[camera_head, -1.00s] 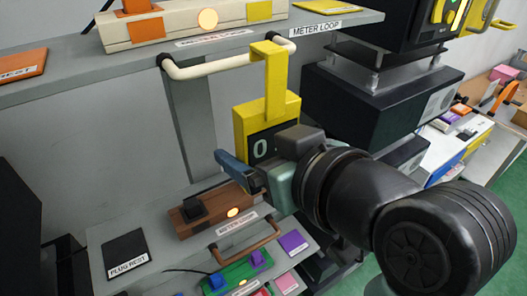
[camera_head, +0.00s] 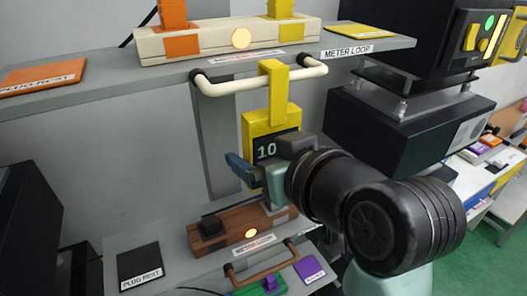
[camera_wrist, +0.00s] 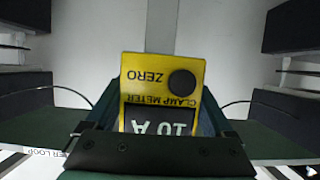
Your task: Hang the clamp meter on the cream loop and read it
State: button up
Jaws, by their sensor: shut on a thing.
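The yellow clamp meter (camera_head: 257,122) hangs upright in the head view, its hook (camera_head: 273,72) over the bar of the cream loop (camera_head: 235,84), right of the bar's middle. Its dark display shows 10. In the wrist view the clamp meter (camera_wrist: 140,92) appears upside down, with "10 A", a round dark knob (camera_wrist: 182,83) and the word ZERO. My gripper (camera_head: 258,174) is shut on the clamp meter's lower body. One blue finger shows at the left; the other is mostly hidden.
The cream loop is fixed to the front of the grey upper shelf (camera_head: 120,75), labelled METER LOOP. A cream box (camera_head: 200,45) with a lit lamp stands above. Below are a brown fixture (camera_head: 215,236) with a brown loop and a black plug rest (camera_head: 139,264). Dark equipment (camera_head: 400,125) stands right.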

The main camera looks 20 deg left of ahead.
jog(key=o, duration=1.3)
jog(key=shift+s+d, duration=0.1)
